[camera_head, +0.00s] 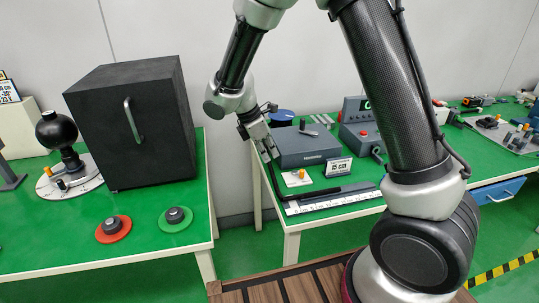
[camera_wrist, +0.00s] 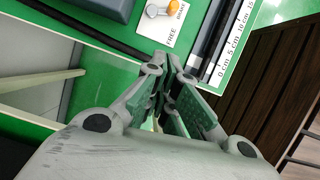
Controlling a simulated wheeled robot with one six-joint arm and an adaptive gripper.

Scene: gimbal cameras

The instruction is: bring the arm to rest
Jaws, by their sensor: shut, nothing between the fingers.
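My gripper (camera_head: 268,152) hangs from my arm over the near left edge of the right-hand green table (camera_head: 330,223). In the wrist view my gripper (camera_wrist: 167,75) is shut, with its fingers together and nothing between them. Beyond the fingertips lie a white scale strip (camera_head: 330,200) and a small white card with an orange knob (camera_head: 298,177). The card also shows in the wrist view (camera_wrist: 172,30). I cannot tell how high the fingertips are above the table.
A grey instrument box (camera_head: 308,145) and a "15 cm" sign (camera_head: 338,168) stand on the right table. A black box with a handle (camera_head: 140,120), a red disc (camera_head: 113,230) and a green disc (camera_head: 175,219) are on the left table (camera_head: 60,245). A gap separates the tables.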

